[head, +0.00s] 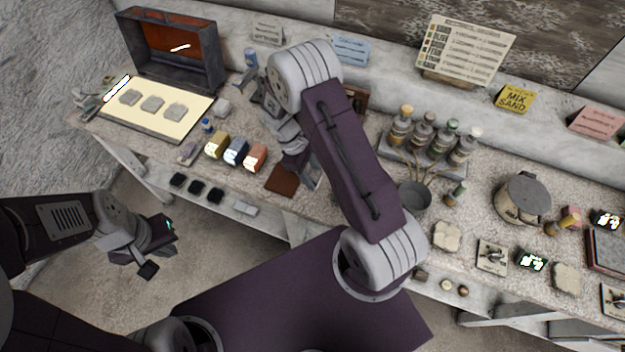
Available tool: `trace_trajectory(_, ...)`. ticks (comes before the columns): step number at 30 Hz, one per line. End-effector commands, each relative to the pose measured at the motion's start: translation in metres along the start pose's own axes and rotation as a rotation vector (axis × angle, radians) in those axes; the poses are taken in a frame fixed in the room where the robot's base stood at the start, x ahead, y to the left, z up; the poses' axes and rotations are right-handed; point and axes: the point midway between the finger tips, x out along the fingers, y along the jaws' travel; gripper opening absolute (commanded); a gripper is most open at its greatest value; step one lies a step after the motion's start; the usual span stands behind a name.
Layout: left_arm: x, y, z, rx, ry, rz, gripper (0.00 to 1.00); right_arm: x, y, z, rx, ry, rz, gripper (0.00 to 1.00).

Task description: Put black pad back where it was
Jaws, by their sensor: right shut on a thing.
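Several small black pads sit in a row at the bench's front edge, left of centre: a left one (178,180), a middle one (196,187) and a right one (215,195). My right gripper (312,180) hangs over the bench right of them, beside a flat red-brown square (282,180). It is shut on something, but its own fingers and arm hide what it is. My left gripper (158,250) is open and empty, low in front of the bench and below the row of pads.
A pale lit panel (190,124) carries grey pieces. A pale grey piece (245,208) lies right of the pads. A bottle rack (397,155) and dark cup (414,197) stand right of my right arm.

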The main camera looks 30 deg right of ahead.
Motion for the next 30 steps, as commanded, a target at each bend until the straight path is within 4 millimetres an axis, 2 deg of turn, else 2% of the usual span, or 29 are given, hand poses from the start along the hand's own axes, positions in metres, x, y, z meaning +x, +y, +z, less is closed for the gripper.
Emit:
trace_trajectory(3, -0.001, 0.000, 0.000, 0.000, 0.000, 0.000, 0.00, 0.005, 0.000, -0.002, -0.001, -0.002, -0.001, 0.12)
trace_trajectory(9, -0.007, 0.000, -0.001, 0.000, 0.000, 0.000, 0.00, 0.035, -0.001, -0.014, -0.001, -0.002, -0.001, 0.12)
trace_trajectory(21, -0.002, 0.000, 0.000, 0.000, 0.000, 0.000, 0.00, 0.042, 0.000, -0.017, 0.000, 0.000, 0.000, 0.12)
trace_trajectory(22, -0.003, 0.000, 0.000, 0.000, 0.000, 0.000, 0.00, 0.040, 0.000, -0.017, 0.000, 0.000, 0.000, 0.53)
trace_trajectory(23, -0.004, 0.000, 0.000, 0.000, 0.000, 0.000, 0.00, 0.040, 0.000, -0.017, 0.000, 0.000, 0.000, 0.61)
trace_trajectory(24, -0.004, 0.000, 0.000, 0.000, 0.000, 0.000, 0.00, 0.040, 0.000, -0.017, 0.000, 0.000, 0.000, 0.66)
trace_trajectory(30, -0.004, 0.000, 0.000, 0.000, 0.000, 0.000, 0.00, 0.040, 0.000, -0.017, 0.000, 0.000, 0.000, 0.66)
